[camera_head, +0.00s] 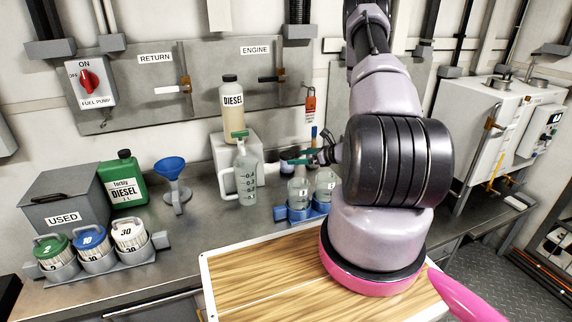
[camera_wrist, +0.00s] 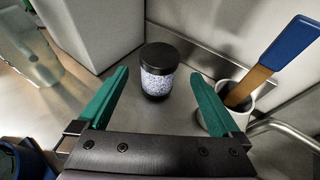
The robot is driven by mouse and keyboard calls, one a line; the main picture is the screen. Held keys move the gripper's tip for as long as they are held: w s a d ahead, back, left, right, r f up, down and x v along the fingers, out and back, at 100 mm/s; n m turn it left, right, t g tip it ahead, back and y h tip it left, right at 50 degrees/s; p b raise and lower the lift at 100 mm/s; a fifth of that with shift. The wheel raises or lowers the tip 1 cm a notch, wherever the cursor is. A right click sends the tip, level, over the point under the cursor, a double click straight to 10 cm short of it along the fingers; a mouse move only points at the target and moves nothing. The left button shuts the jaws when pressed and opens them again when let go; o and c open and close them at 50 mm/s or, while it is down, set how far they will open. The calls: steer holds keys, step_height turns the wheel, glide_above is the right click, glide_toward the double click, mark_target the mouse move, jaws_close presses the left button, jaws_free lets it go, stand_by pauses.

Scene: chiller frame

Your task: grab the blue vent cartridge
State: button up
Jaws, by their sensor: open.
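In the wrist view a small jar-like cartridge (camera_wrist: 158,80) with a black lid and a clear body of speckled blue-white grains stands upright on the metal counter. It looks like the vent cartridge. My gripper (camera_wrist: 159,76) is open, with one green finger to each side of the cartridge in the picture; no contact shows. In the head view my gripper (camera_head: 308,157) is over the back of the counter, partly hidden by my arm.
A white cup (camera_wrist: 232,102) holding a blue-handled brush (camera_wrist: 283,55) stands close by the right finger. A grey block (camera_wrist: 95,30) is at the left. In the head view a clear jug (camera_head: 246,178) and a blue bottle holder (camera_head: 300,214) stand near the gripper.

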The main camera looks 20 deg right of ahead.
mark_target(286, 158)
steer(key=shift+x, duration=3.5)
steer(key=c, duration=1.5)
steer(key=shift+o, duration=0.2)
steer(key=shift+r, duration=0.1)
